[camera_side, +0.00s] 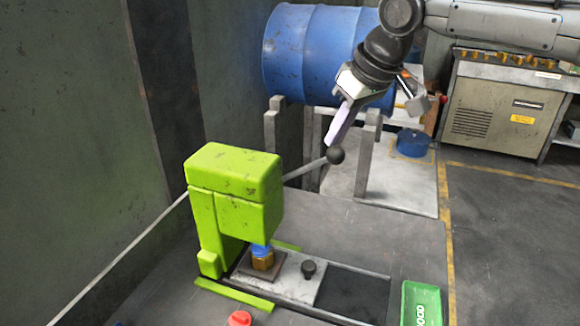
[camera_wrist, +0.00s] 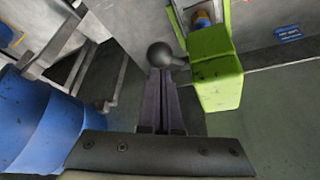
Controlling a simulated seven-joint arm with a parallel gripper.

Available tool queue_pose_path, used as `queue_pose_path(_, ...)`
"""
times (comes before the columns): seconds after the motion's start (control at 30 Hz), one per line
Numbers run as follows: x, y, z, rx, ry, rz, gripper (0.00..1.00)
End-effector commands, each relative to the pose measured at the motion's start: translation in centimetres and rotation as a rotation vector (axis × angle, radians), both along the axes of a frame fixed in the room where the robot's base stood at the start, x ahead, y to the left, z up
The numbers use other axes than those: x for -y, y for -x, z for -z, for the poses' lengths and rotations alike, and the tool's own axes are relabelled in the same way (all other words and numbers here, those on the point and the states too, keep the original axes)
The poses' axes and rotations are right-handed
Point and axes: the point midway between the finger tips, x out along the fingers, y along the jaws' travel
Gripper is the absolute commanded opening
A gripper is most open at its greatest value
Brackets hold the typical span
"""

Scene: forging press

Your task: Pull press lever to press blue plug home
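The green press (camera_side: 235,195) stands on the bench, and its lever (camera_side: 305,169) sticks out to the right, slightly upward, ending in a black ball knob (camera_side: 336,156). The blue plug (camera_side: 262,250) sits at the top of a brass block (camera_side: 263,262) under the press head; how deep it sits is partly hidden. My gripper (camera_side: 333,143) points down at the knob, its fingertips just above or against it. In the wrist view, the fingers (camera_wrist: 164,75) look together, with the knob (camera_wrist: 160,54) at their tips, not between them. Contact is unclear.
A sliding plate with a small black knob (camera_side: 308,268) lies right of the press. A blue drum (camera_side: 310,50) on a stand is behind my gripper.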

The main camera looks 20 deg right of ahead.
Motion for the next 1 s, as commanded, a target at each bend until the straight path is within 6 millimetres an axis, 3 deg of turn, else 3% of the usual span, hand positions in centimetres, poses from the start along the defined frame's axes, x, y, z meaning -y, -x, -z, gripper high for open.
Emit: queue_pose_path(1.0,1.3,1.3,2.6,-0.005,0.001,0.000,0.00)
